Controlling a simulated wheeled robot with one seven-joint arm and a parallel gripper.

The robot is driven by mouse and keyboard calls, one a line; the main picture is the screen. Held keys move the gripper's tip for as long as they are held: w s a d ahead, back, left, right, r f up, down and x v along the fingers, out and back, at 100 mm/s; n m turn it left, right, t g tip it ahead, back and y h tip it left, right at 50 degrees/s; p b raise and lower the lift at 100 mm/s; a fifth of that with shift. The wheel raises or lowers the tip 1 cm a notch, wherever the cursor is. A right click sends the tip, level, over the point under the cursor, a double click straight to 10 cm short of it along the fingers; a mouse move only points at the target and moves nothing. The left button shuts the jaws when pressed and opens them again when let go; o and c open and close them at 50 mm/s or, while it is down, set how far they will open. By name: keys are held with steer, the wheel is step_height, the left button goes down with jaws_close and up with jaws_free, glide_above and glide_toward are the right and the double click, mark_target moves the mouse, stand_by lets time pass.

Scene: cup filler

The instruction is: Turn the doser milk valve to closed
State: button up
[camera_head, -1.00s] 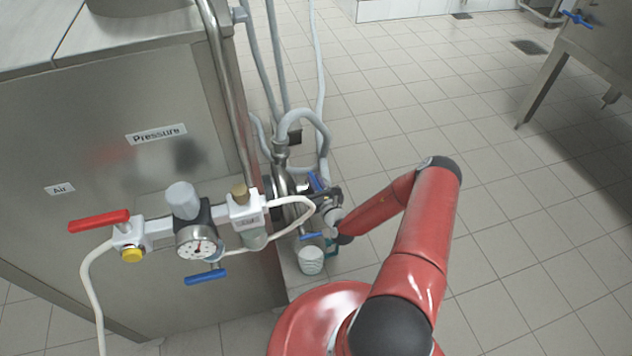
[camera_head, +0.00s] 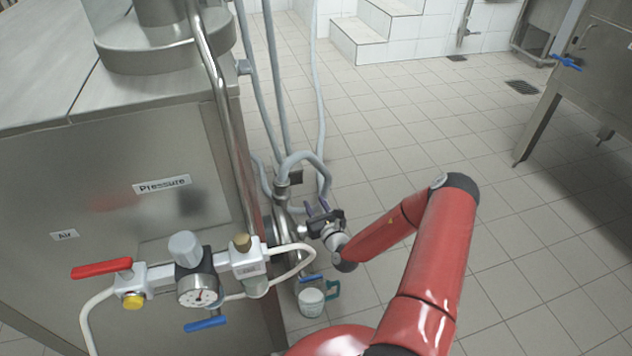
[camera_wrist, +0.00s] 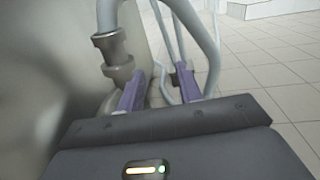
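A steel outlet with a valve body and pipe elbow (camera_head: 282,185) stands beside the steel cabinet. A small blue handle (camera_head: 311,278), which looks like the doser valve handle, shows low at the outlet, just above a white cup. I cannot read its open or closed position. My gripper (camera_head: 320,211) is in front of the outlet, higher than this blue handle and apart from it in the picture. The wrist view shows its two purple fingers (camera_wrist: 160,92) spread apart, with no handle visible between them. The steel pipe (camera_wrist: 113,55) is just beyond the left finger.
A white cup (camera_head: 311,301) with a teal handle stands below the outlet. A pressure regulator with a gauge (camera_head: 199,293), a red lever (camera_head: 101,268) and another blue lever (camera_head: 206,323) is nearer, at left. Grey hoses (camera_head: 270,100) hang behind. Open tiled floor lies right.

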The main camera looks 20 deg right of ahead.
step_height(320, 180, up, 11)
steer(key=shift+p, duration=0.4)
steer(key=shift+c, duration=0.2)
